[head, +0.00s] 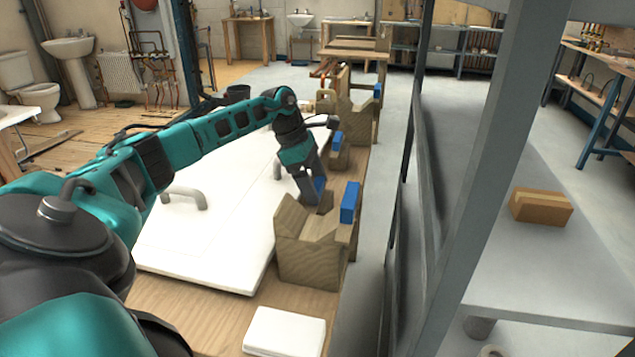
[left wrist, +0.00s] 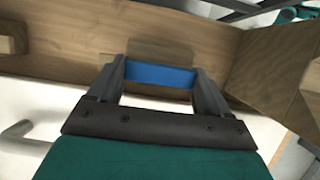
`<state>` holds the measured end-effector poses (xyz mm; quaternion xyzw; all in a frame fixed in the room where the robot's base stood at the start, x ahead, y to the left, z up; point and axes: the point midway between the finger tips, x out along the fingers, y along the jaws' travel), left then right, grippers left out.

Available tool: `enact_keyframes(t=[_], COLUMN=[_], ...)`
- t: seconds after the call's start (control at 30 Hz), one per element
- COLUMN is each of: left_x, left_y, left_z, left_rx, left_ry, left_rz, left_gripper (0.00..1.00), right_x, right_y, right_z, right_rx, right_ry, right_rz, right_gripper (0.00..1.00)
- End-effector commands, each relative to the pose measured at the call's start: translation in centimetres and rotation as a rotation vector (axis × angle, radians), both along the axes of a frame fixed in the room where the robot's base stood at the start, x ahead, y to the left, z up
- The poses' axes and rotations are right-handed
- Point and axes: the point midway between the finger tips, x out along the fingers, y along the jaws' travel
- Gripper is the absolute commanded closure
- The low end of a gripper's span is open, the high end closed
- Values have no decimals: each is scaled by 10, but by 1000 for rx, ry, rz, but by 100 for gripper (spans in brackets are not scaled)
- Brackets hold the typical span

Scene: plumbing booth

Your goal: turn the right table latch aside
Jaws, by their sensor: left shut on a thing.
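The latch (head: 325,203) shows as a small brown wooden piece at the right edge of a white panel, with a blue part at my gripper. My left gripper (head: 318,190) reaches down to it and is shut on its blue part. In the left wrist view the blue part (left wrist: 160,74) lies between the two fingers, with a wooden block behind it. The fingers and hand hide part of the latch in the head view. I cannot tell its exact angle. My right gripper is not in view.
The white panel (head: 215,235) with grey handles lies on the wooden table. A notched wooden block (head: 305,255) with a blue pad (head: 349,203) stands close in front of my gripper. More wooden blocks stand behind. A grey upright (head: 480,170) and a shelf stand at right.

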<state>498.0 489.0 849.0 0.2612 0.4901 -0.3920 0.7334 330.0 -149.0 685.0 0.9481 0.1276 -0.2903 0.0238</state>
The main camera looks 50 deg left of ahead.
Motion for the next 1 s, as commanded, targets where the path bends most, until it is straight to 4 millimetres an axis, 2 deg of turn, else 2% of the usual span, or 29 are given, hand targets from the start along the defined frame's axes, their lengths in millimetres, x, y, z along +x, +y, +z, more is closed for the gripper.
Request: enact_keyframes(t=[0.23, 0.27, 0.47, 0.77, 0.87, 1.0], left_x=[1, 1, 1, 0, -2, -8], left_y=[0, 0, 0, 1, 5, 14], left_z=[1, 1, 1, 3, 13, 39], left_rx=[0, 1, 0, 1, 2, 3], left_ry=[-5, -6, -4, -2, -4, -5], left_rz=[0, 0, 0, 1, 2, 2], left_gripper=[76, 20, 1, 0, 0, 0], right_x=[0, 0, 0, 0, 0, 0], right_y=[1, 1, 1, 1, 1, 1], right_z=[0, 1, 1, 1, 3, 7], right_rx=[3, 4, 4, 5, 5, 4], right_ry=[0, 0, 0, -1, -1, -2], right_rz=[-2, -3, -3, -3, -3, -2], right_gripper=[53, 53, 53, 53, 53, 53])
